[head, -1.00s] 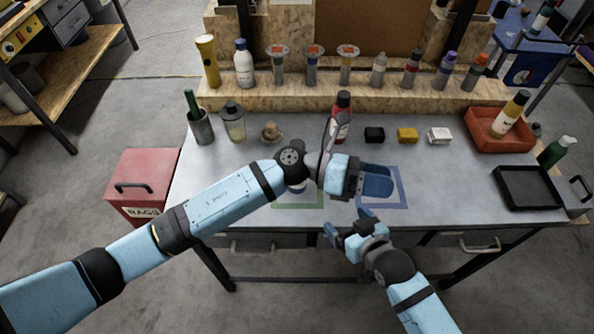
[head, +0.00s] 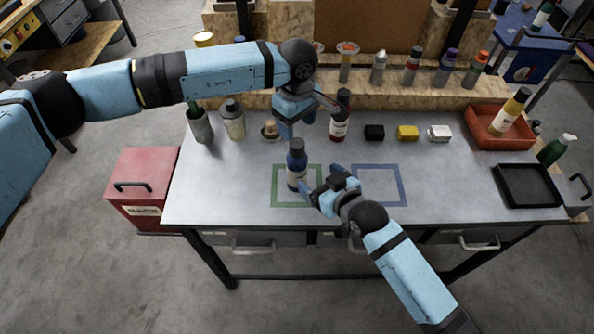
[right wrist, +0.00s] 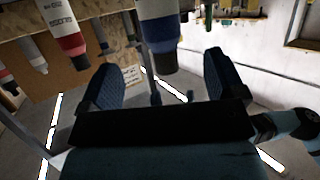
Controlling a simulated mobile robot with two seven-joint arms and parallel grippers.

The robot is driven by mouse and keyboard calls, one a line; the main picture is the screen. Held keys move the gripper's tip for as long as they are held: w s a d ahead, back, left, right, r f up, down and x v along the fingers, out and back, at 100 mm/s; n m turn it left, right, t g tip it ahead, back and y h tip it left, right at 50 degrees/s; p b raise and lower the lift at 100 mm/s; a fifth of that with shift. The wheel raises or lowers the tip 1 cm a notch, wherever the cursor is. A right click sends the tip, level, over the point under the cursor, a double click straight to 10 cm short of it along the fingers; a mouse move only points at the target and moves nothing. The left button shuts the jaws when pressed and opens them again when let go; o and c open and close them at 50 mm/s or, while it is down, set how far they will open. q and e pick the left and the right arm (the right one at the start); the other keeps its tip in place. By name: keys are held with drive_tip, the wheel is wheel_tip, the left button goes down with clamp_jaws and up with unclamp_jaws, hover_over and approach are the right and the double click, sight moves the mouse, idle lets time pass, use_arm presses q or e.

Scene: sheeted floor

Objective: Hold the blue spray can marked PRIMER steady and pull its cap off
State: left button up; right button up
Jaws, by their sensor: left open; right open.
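The blue spray can (head: 297,173) stands upright inside the green square outline on the table, its dark cap (head: 296,146) on top. Its label is too small to read. In the right wrist view the can (right wrist: 158,28) appears upside down, beyond and between the finger tips. My right gripper (head: 319,181) is open just right of the can's lower body, its fingers pointing toward it; both fingers show in the right wrist view (right wrist: 160,82). My left gripper (head: 298,124) is open and empty, pointing down above and behind the cap, apart from it.
A red bottle (head: 339,122) stands close behind the can, near the left gripper. A blue square outline (head: 380,203) on the right is empty. A jar (head: 232,122) stands back left.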

sight(297, 143)
drive_tip(key=x, duration=1)
drive_tip(key=shift+w+a+f, duration=0.15)
drive_tip(key=shift+w+a, duration=0.05)
drive_tip(key=shift+w, duration=0.15)
drive_tip(key=shift+c, duration=0.2)
use_arm(q)
drive_tip(key=shift+o, duration=0.4)
use_arm(e)
drive_tip(key=c, duration=1.3)
use_arm(q)
drive_tip(key=shift+o, duration=0.5)
drive_tip(key=shift+r, duration=0.1)
wheel_tip(297, 143, down, 8)
drive_tip(key=shift+n+g+h, duration=0.4)
drive_tip(key=shift+n+h, duration=0.2)
drive_tip(key=shift+n, duration=0.5)
drive_tip(key=c, duration=1.1)
